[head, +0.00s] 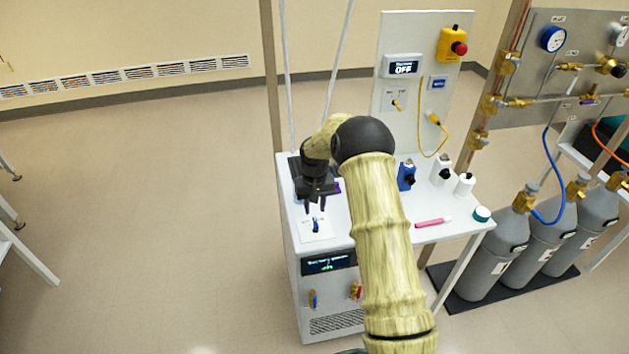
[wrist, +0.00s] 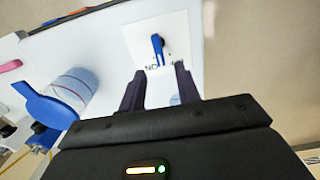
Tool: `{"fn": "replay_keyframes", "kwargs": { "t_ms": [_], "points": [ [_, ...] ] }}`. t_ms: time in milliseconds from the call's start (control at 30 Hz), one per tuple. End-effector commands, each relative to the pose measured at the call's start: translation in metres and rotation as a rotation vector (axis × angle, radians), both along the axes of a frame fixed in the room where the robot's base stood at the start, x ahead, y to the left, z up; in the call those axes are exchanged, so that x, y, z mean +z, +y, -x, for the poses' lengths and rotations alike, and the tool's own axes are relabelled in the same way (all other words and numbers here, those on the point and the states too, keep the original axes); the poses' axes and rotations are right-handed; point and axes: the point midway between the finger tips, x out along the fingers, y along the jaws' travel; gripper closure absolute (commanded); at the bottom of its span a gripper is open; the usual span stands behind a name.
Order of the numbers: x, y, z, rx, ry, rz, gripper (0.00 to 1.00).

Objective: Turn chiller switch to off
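A switch with a blue lever (head: 316,226) stands on a white square plate on the top of a white cabinet, near its front left corner. In the wrist view the blue lever (wrist: 158,46) is just beyond my fingertips, on its plate (wrist: 138,50). Lettering on the plate is upside down there and partly hidden by my fingers; one label seems to read ON. My gripper (head: 315,207) points down above the plate. In the wrist view my gripper (wrist: 160,70) has its two dark fingers apart, with nothing between them. I cannot tell exactly how the lever is set.
A dark display (head: 329,262) is on the cabinet front. A panel (head: 420,65) behind carries a display reading OFF and a red-and-yellow button (head: 456,45). A blue-lidded jar (wrist: 75,90) is near my gripper.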

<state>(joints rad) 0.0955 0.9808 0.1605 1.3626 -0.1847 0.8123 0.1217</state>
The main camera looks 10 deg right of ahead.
Motion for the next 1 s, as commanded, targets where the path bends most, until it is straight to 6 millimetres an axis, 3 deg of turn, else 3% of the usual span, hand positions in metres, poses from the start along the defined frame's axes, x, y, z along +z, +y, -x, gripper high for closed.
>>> {"fn": "replay_keyframes", "kwargs": {
  "t_ms": [400, 600, 1000],
  "points": [
    [0.084, 0.000, -0.001, 0.000, -0.005, -0.001, 0.67],
    [0.116, 0.000, 0.000, 0.000, -0.002, 0.000, 0.67],
    [0.127, 0.000, 0.000, 0.000, 0.000, -0.001, 0.67]
  ]
}}
